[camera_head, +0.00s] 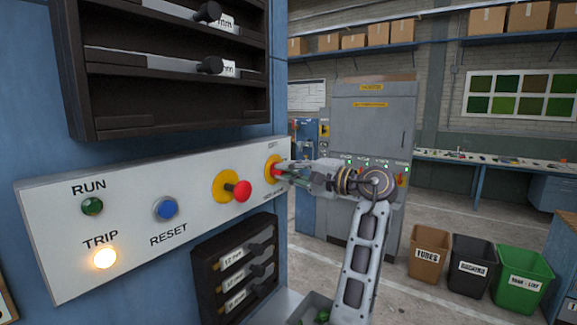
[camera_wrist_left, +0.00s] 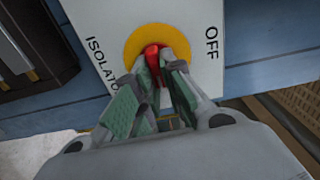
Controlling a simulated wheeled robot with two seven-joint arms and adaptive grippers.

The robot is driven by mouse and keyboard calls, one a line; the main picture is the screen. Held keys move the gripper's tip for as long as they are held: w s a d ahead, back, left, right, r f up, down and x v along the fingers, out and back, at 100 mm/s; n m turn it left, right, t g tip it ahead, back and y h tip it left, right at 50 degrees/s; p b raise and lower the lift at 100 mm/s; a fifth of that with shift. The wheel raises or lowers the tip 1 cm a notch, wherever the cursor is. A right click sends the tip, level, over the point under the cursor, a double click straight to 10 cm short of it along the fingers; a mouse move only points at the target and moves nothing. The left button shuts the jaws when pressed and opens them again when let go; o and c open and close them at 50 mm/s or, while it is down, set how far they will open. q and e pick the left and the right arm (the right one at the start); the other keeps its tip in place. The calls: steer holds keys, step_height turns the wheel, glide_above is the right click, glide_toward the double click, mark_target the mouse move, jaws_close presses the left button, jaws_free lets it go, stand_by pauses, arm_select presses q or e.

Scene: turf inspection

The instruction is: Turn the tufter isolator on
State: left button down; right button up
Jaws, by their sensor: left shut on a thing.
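The isolator is a yellow disc (camera_head: 271,169) with a red handle (camera_head: 279,170) at the right end of the pale control panel (camera_head: 135,215). My left gripper (camera_head: 284,171) is shut on the red handle. In the left wrist view the fingers (camera_wrist_left: 163,72) close around the red handle (camera_wrist_left: 152,54), in front of the yellow disc (camera_wrist_left: 143,43). The word OFF stands beside the disc, with ISOLATOR on the opposite side. The fingers partly hide the handle, so I cannot tell its exact angle. My right gripper is not in view.
A red mushroom button (camera_head: 241,190) on yellow sits just left of the isolator. A blue RESET button (camera_head: 165,208), a green RUN lamp (camera_head: 92,206) and a glowing TRIP lamp (camera_head: 104,257) are further left. Dark racks (camera_head: 236,270) stick out above and below the panel.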

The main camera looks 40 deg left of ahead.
arm_select(q)
steer(key=shift+m, duration=0.3)
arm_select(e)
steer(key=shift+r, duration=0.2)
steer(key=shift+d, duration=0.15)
arm_select(q)
steer(key=c, duration=1.5)
jaws_free()
steer(key=shift+w, duration=0.1)
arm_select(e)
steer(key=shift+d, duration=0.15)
arm_select(q)
steer(key=shift+d, duration=0.1)
steer(key=shift+w+d, duration=0.2)
steer(key=shift+d, duration=1.65)
steer(key=shift+w+d, duration=0.2)
steer(key=shift+d, duration=1.6)
